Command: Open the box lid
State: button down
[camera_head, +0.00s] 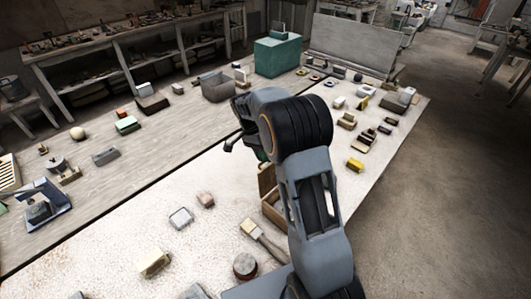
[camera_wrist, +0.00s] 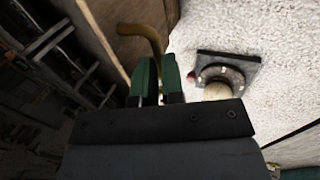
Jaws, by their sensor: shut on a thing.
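A wooden box (camera_head: 274,213) stands on the pale tabletop in the head view, largely hidden behind my arm. An upright wooden panel shows at its far side; I cannot tell whether it is the lid or a wall. In the wrist view, a brown wooden panel (camera_wrist: 115,18) fills the upper left, with a curved brass-coloured handle (camera_wrist: 152,38) in front of it. My gripper (camera_wrist: 158,62) has green fingers closed on the lower end of this handle. In the head view the fingers are mostly hidden by my arm.
A wooden-handled brush (camera_head: 258,236) and a round dark-sided tin (camera_head: 245,266) lie near the box. A yellow block (camera_head: 355,164) and several small items stand to the right. A green box (camera_head: 278,54) stands at the back. A dark square base (camera_wrist: 228,70) shows in the wrist view.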

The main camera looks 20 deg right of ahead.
jog(key=shift+s+f+g, duration=0.25)
jog(key=shift+f+g, duration=0.25)
jog(key=shift+f, duration=0.45)
jog(key=c, duration=1.5)
grip_release()
jog(key=shift+o, duration=0.6)
jog(key=shift+w+d, duration=0.1)
jog(key=shift+d, duration=0.1)
jog(key=shift+o, duration=0.9)
jog(key=shift+a+r, duration=0.1)
jog(key=shift+r, duration=0.1)
jog(key=v, duration=1.3)
jog(key=shift+w+a+r+b, duration=0.15)
jog(key=shift+a+r+b, duration=0.05)
jog(key=shift+r+b, duration=0.1)
